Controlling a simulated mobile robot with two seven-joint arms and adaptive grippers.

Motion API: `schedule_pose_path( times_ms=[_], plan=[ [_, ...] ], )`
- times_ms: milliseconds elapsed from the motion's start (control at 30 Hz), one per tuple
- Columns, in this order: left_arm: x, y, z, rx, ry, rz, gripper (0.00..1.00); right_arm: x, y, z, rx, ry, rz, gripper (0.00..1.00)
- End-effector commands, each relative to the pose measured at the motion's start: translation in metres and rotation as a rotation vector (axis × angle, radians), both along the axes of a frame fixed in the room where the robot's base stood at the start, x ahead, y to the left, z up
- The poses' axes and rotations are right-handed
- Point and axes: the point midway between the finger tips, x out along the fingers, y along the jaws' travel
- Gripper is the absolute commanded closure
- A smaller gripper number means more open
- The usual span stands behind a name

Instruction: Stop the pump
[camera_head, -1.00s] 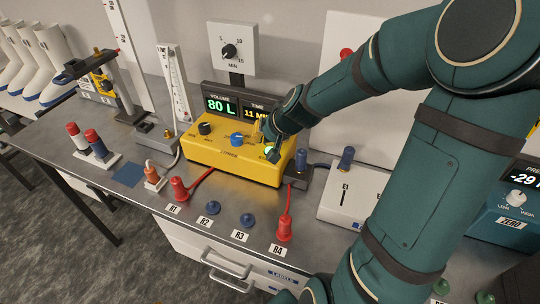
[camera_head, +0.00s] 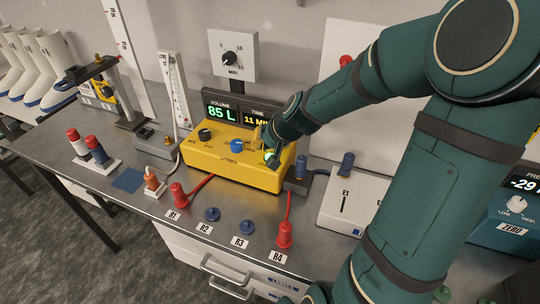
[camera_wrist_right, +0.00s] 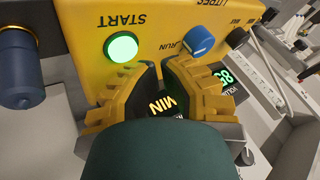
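The yellow pump (camera_head: 225,165) stands on the bench. Its display (camera_head: 222,112) reads 85 L for volume, and the time display beside it starts with 11. The START button glows green in the right wrist view (camera_wrist_right: 121,46) and shows partly beside my fingers in the head view. A blue knob (camera_head: 237,146) and a black knob (camera_head: 205,134) sit on its top; the blue knob also shows in the right wrist view (camera_wrist_right: 198,40). My right gripper (camera_wrist_right: 161,66) looks shut and empty, its yellow fingertips close together over the pump's top near START. My left gripper is not in view.
A grey bench has red plugs (camera_head: 285,235), blue sockets (camera_head: 246,223) and a white E1 box (camera_head: 345,200) near the pump. A timer dial (camera_head: 230,57) stands behind it. My right arm covers much of the right side.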

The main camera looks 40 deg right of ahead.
Motion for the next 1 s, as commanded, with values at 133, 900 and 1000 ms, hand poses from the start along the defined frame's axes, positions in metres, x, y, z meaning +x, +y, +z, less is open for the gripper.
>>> schedule_pose_path(
  times_ms=[133, 900, 1000],
  plan=[
    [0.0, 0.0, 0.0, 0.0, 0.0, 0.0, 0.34, 0.0, 0.0, 0.0, 0.0, 0.0, 0.0, 1.0],
    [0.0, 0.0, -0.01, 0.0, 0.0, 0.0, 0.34, 0.0, 0.0, -0.008, 0.0, 0.0, 0.0, 1.0],
    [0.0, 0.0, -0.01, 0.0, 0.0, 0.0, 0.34, 0.0, 0.0, -0.008, 0.0, 0.0, 0.0, 1.0]
  ],
)
